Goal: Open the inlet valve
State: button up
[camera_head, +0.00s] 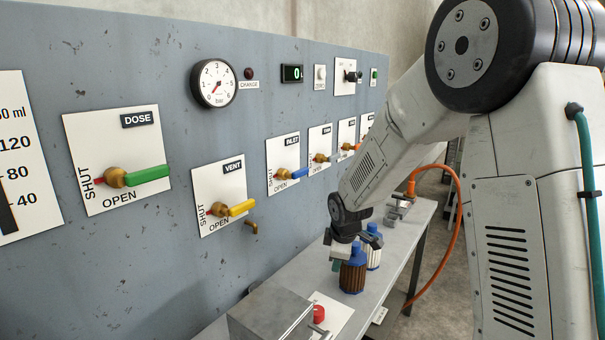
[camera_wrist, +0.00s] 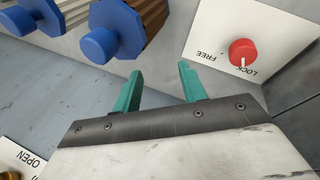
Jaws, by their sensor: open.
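The inlet valve has a blue lever (camera_head: 292,173) on a brass hub, on a white plate (camera_head: 284,150) marked INLET. The lever points right; SHUT is written up the plate's left side and OPEN below the lever. My gripper (camera_head: 345,258) is low over the bench, right of and below this valve, close to a brown bottle with a blue cap (camera_head: 352,275). In the wrist view its two teal fingers (camera_wrist: 161,82) are spread with nothing between them. The blue lever is not seen in the wrist view.
Dose, green lever (camera_head: 147,174), and vent, yellow lever (camera_head: 241,208), are left of inlet; more valves are right. A red LOCK/FREE knob (camera_wrist: 243,52) also shows in the head view (camera_head: 319,313), near a grey box (camera_head: 270,315). Another blue-capped bottle (camera_head: 374,255) stands behind.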

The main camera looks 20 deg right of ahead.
jog(key=w+d+r+n+t, duration=0.2)
jog(key=w+r+t, duration=0.3)
jog(key=w, duration=0.1)
jog(key=n+t+y, duration=0.5)
jog(key=n+t, duration=0.2)
jog(key=t, duration=0.1)
send_near(304, 173)
jog(key=d+x, duration=0.1)
jog(key=x, duration=1)
jog(key=shift+a, duration=0.45)
grip_shut()
